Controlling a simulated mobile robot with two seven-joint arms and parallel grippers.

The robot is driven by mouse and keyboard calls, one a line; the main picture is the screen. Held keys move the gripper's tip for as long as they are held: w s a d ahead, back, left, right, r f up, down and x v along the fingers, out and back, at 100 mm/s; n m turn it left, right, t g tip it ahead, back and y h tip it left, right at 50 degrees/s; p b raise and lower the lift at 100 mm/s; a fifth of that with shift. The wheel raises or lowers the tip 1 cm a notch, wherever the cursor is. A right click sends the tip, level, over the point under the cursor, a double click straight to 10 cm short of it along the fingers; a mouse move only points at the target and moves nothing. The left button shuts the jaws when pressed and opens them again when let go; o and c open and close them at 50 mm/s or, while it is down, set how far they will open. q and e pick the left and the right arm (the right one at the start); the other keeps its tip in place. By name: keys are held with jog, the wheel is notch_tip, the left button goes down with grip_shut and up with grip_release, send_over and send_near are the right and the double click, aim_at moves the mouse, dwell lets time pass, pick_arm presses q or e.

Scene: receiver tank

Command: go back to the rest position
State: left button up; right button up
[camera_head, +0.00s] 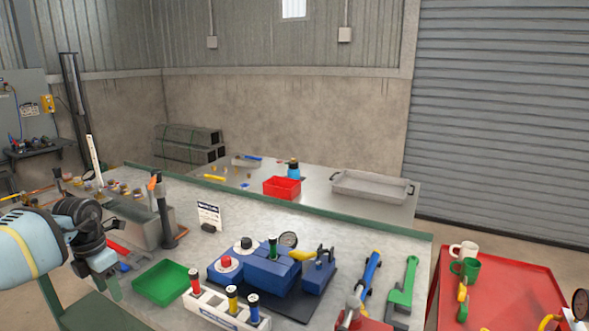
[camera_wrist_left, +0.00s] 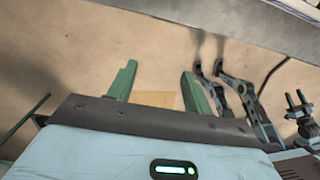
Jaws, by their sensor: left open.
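My left arm comes in from the left in the head view, with its gripper (camera_head: 113,289) hanging down beside the near left edge of the metal workbench (camera_head: 330,240). In the left wrist view the two green fingers of this gripper (camera_wrist_left: 157,88) are well apart, with nothing between them. Beyond them is the plain tan floor (camera_wrist_left: 70,55). The gripper is left of the green tray (camera_head: 162,283) and apart from it. My right gripper does not show in the head view.
A blue tank assembly (camera_head: 265,268) stands mid-bench, with a holder of colored cylinders (camera_head: 222,310) in front. A green wrench (camera_head: 403,288) lies to its right. A red table (camera_head: 510,285) with mugs stands at the right. A dark post (camera_head: 161,215) rises near my arm.

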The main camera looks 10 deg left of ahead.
pick_arm(q)
jog(key=s+d+f+n+t+h, duration=0.3)
jog(key=s+d+f+n+h, duration=0.15)
jog(key=d+f, duration=0.5)
jog(key=s+d+f+n+t+h, duration=0.3)
jog(key=d+f+h, duration=0.35)
jog(key=d, duration=0.55)
jog(key=s+a+f+n+y, duration=0.3)
jog(key=s+f+n, duration=0.1)
jog(key=s+n, duration=0.4)
jog(key=s+a+f+n+y, duration=0.35)
jog(key=s+n, duration=0.25)
jog(key=s, duration=0.5)
jog(key=s+a+f+n+y, duration=0.3)
jog(key=s+f+n+y, duration=0.1)
jog(key=s+n, duration=0.4)
jog(key=s+d+n+t+p, duration=0.1)
jog(key=d+n, duration=0.7)
jog(key=d, duration=1)
jog(key=shift+s+t+h, duration=0.35)
jog(key=shift+s+t, duration=0.2)
jog(key=shift+t, duration=0.25)
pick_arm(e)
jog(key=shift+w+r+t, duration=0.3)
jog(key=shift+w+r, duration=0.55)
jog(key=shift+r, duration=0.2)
